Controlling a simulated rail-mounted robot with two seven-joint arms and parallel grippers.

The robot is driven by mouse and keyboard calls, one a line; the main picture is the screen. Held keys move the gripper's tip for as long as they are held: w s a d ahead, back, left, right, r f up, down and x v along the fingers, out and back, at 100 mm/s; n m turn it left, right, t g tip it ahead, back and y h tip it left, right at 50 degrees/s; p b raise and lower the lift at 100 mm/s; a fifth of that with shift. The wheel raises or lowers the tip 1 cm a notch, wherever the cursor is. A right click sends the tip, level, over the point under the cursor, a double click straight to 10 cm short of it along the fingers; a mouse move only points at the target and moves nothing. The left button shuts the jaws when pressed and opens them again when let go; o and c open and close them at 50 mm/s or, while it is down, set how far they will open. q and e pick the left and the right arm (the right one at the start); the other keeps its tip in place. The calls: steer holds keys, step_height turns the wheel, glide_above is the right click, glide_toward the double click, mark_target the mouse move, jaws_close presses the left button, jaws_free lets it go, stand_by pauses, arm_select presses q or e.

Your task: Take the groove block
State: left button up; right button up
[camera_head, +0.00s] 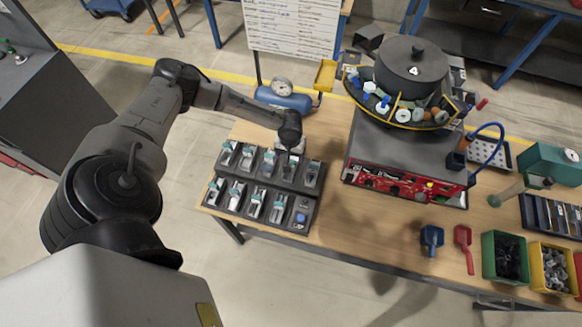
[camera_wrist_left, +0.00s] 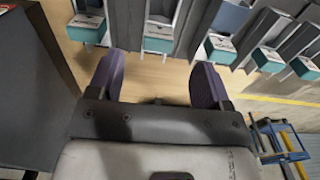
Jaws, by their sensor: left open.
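A dark rack (camera_head: 245,214) stands on the left part of the wooden table. It holds two rows of grey metal parts with teal fronts. I cannot tell which of them is the groove block. The front right slot holds a blue piece (camera_head: 301,218). My left gripper (camera_head: 291,148) is at the rack's back right corner, its fingers hard to see in the head view. In the left wrist view, the gripper (camera_wrist_left: 157,82) has its purple-padded fingers spread with nothing between them. Teal-fronted slots (camera_wrist_left: 160,45) line the top of that view. My right gripper is out of view.
The bowl feeder (camera_head: 410,75) stands on a red and grey base (camera_head: 405,185) right of the rack. A blue tank (camera_head: 285,100) with a gauge is behind it. Scoops (camera_head: 432,238) and bins (camera_head: 505,257) are at right. Table between rack and feeder is bare.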

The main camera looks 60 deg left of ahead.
arm_select(q)
steer(key=shift+w+a+f+b, duration=0.1)
steer(key=shift+f+b, duration=0.1)
steer(key=shift+f, duration=2.05)
steer(key=shift+w+f+b, duration=0.1)
steer(key=shift+f+b, duration=0.05)
steer(key=shift+f, duration=2.1)
steer(key=c, duration=1.1)
